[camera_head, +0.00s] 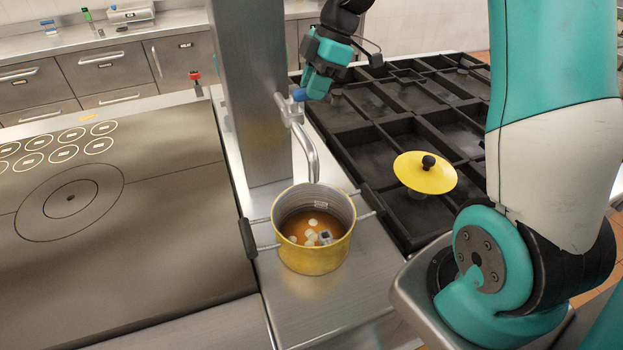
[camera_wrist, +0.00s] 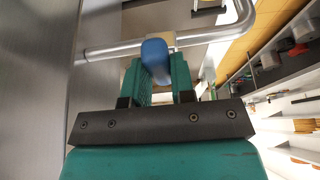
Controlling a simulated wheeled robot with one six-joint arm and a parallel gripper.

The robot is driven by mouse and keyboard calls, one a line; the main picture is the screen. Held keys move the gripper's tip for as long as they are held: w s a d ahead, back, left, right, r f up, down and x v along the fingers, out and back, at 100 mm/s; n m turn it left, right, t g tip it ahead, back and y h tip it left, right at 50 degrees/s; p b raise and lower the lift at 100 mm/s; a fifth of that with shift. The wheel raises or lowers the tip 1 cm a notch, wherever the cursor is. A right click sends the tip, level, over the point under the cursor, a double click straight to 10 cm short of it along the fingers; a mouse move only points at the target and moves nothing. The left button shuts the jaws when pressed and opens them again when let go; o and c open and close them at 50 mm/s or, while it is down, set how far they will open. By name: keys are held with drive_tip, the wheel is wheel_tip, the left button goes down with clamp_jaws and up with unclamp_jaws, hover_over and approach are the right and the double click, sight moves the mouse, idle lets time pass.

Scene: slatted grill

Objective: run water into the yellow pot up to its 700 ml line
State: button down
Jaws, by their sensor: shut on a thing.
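The yellow pot (camera_head: 312,262) stands upright on the steel strip below the spout (camera_head: 314,160) of a tap mounted on a steel column. It holds brownish liquid with several pale pieces and a small blue-grey item. A small pale scale mark shows on the inner wall, but its figures are too small to read. No water stream can be made out. My gripper (camera_head: 311,92) is at the tap's blue handle (camera_head: 299,95), shut on it. In the wrist view the blue handle (camera_wrist: 155,52) sits between the teal fingers of my gripper (camera_wrist: 160,75).
A yellow lid (camera_head: 420,178) with a black knob lies over the black slatted grill (camera_head: 395,105) at the right. A dark hotplate (camera_head: 110,230) with several white-ringed discs (camera_head: 65,153) is at the left. The steel strip before the pot is clear.

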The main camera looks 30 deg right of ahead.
drive_tip(key=shift+w+d+n+g, duration=0.1)
drive_tip(key=shift+w+n+g, duration=0.4)
drive_tip(key=shift+n, duration=0.7)
drive_tip(key=shift+w+n+g, duration=0.25)
drive_tip(key=shift+n, duration=0.4)
drive_tip(key=shift+w+n+g, duration=0.25)
drive_tip(key=shift+n, duration=0.4)
idle(5.5)
